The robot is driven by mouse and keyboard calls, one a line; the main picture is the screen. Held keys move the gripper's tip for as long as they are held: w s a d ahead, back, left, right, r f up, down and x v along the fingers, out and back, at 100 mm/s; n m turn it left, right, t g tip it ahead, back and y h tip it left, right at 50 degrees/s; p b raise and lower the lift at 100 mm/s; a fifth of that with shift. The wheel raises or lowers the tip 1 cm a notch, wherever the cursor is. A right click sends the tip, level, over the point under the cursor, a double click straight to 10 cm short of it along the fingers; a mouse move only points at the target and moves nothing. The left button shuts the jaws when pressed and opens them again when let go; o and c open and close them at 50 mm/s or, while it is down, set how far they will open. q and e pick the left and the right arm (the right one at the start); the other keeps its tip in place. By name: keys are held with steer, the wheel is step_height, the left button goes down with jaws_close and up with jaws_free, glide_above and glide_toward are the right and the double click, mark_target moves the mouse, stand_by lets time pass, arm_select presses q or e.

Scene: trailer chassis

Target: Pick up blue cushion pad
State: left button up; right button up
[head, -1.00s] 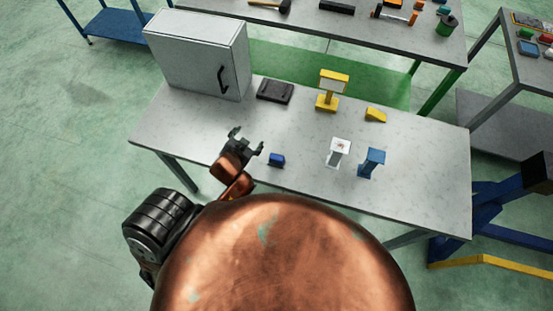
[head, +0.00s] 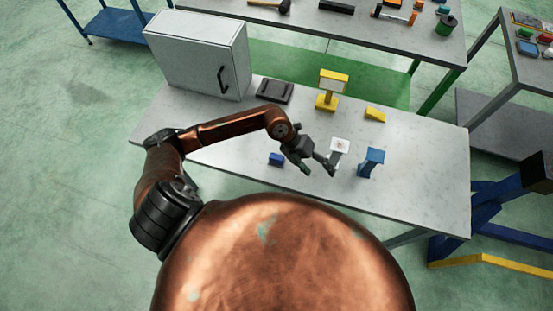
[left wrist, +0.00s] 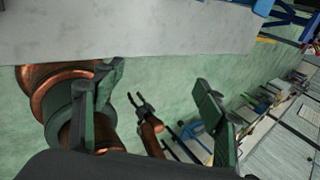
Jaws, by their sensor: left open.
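A small blue block (head: 276,159), which looks like the blue cushion pad, lies near the front edge of the grey table in the head view. My left gripper (head: 318,168) is open to the right of the block, near the white stand, with nothing between its fingers. In the left wrist view its two fingers (left wrist: 155,110) are spread wide, and the block does not show there. A second gripper, my right one (left wrist: 136,100), shows between them over the floor, fingers apart and empty.
A white stand (head: 339,150) and a blue stand (head: 371,162) stand just beyond and right of my left gripper. A yellow stand (head: 327,100), yellow wedge (head: 375,114), black tray (head: 275,91) and grey cabinet (head: 198,55) are farther back. The right table top (head: 430,170) is clear.

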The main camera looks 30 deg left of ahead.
arm_select(q)
steer(key=a+f+y, duration=0.3)
steer(key=a, duration=0.4)
steer(key=g+y, duration=0.1)
steer(key=y, duration=0.3)
glide_above(276, 157)
steer(key=d, duration=0.1)
steer(key=shift+w+f+n, duration=0.15)
steer(key=shift+f+n, duration=0.15)
steer(key=shift+f, duration=0.5)
steer(key=shift+a+f+p, duration=0.15)
steer(key=shift+a+f, duration=0.05)
steer(key=shift+f, duration=0.4)
steer(key=shift+a+f+p, duration=0.15)
steer(key=shift+f, duration=0.45)
step_height(276, 157, down, 4)
steer(key=shift+a+f+p, duration=0.1)
steer(key=shift+f+p, duration=0.05)
steer(key=shift+p, duration=0.6)
steer(key=shift+f, duration=0.55)
steer(key=shift+c, duration=0.7)
steer(key=c, duration=1.2)
steer(key=shift+r, duration=0.1)
